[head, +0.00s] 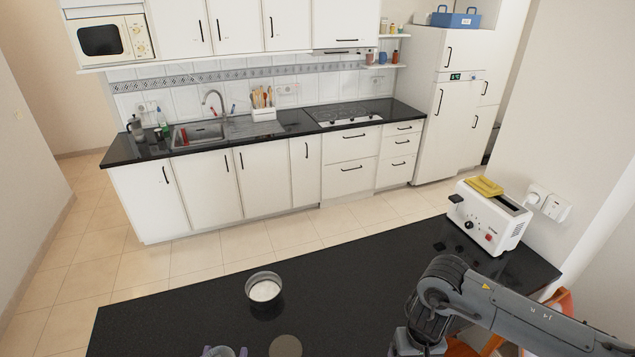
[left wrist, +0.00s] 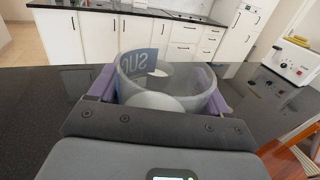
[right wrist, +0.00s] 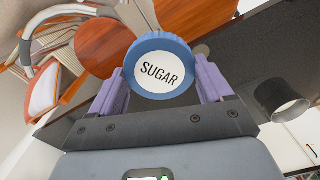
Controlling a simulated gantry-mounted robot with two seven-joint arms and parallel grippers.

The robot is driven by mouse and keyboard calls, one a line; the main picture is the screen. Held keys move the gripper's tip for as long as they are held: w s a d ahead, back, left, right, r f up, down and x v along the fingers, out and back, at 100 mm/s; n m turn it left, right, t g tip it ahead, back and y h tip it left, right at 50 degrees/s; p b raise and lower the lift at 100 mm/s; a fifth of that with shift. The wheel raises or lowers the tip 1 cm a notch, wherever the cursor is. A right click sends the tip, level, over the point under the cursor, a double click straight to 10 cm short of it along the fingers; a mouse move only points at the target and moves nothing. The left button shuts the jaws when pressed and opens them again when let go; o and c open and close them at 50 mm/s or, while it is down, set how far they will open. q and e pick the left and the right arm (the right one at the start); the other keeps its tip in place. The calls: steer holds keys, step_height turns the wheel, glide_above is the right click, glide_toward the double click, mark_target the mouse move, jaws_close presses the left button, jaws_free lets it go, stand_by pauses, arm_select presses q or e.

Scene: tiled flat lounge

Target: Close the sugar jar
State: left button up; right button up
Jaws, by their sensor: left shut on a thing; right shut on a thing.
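The sugar jar (left wrist: 135,82) is a clear, open-topped vessel with a blue label whose lettering is partly seen. My left gripper (left wrist: 160,92) is shut on the jar, with a purple finger on each side. In the head view only the tips of my left gripper (head: 224,352) show at the bottom edge, around the jar's rim. The lid (right wrist: 160,68) is round, with a blue edge and a white face reading SUGAR. My right gripper (right wrist: 160,85) is shut on the lid, apart from the jar. In the head view its fingers are hidden or out of frame.
A metal bowl with white contents (head: 264,291) stands on the black counter (head: 180,313). A flat brownish-grey disc (head: 285,346) shows at the bottom edge. A white toaster (head: 488,218) stands at the right. Wooden chairs (right wrist: 62,92) are below. The counter's middle right is clear.

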arm_select(q)
steer(key=s+r+p, duration=0.1)
steer(key=r+p, duration=0.3)
steer(key=s+r+p, duration=0.2)
steer(key=r+p, duration=0.2)
steer(key=s+r+p, duration=0.2)
steer(key=r+p, duration=0.2)
steer(key=shift+r, duration=0.25)
steer(key=shift+s+r+p, duration=0.5)
steer(key=shift+r+p, duration=0.35)
steer(key=shift+p, duration=0.3)
arm_select(e)
steer(key=s+r, duration=0.3)
steer(key=r, duration=0.4)
steer(key=s+r, duration=0.3)
steer(key=r, duration=0.4)
steer(key=shift+s, duration=0.1)
arm_select(q)
steer(key=d+r+m+g+h, duration=0.2)
steer(key=d+r+m+h, duration=0.2)
steer(key=d, duration=0.3)
steer(key=w+d+r+m+g+h, duration=0.1)
steer(key=d+r+m+g+h, duration=0.1)
steer(key=d+r+m+h, duration=0.2)
steer(key=d+r+h, duration=0.2)
steer(key=d+h, duration=0.1)
steer(key=d, duration=0.1)
steer(key=shift+d+r+h, duration=0.25)
steer(key=shift+h, duration=0.05)
